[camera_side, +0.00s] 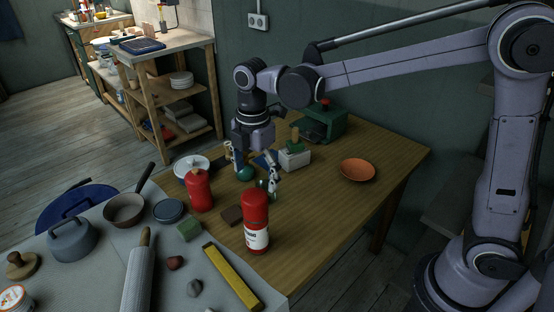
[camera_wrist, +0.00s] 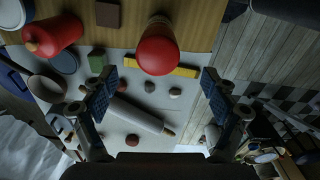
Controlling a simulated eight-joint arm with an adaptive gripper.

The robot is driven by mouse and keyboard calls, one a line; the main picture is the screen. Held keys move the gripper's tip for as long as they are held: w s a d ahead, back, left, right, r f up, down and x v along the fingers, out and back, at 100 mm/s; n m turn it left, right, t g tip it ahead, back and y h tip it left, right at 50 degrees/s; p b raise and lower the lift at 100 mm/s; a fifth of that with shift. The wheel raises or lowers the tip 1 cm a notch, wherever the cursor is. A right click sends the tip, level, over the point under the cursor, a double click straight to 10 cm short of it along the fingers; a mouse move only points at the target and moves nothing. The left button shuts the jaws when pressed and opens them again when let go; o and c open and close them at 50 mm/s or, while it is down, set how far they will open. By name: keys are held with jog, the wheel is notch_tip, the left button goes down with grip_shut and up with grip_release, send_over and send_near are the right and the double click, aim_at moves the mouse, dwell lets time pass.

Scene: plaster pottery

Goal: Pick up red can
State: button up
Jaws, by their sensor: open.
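The red can (camera_side: 257,212), with a white label on its lower part, stands upright near the front edge of the wooden table. In the wrist view the red can (camera_wrist: 158,50) is at the upper middle, seen from above, ahead of and between the fingertips. My gripper (camera_side: 254,172) points down over the table, behind the can and apart from it. In the wrist view my gripper (camera_wrist: 160,88) has its two fingers spread wide, with nothing held. A red bottle (camera_side: 200,191) with a narrow top stands left of the can, and also shows in the wrist view (camera_wrist: 54,34).
A brown block (camera_side: 232,215), green block (camera_side: 189,228) and yellow bar (camera_side: 232,278) lie around the can. A rolling pin (camera_side: 138,275) lies on the grey cloth. An orange bowl (camera_side: 357,169) sits right, with bare wood before it.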

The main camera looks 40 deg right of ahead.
aim_at(256, 226)
jog(key=shift+w+a+f, duration=0.1)
jog(key=shift+a+f, duration=0.05)
jog(key=shift+f, duration=2.6)
jog(key=shift+w+a+f, duration=0.1)
jog(key=shift+f, duration=2.65)
grip_shut()
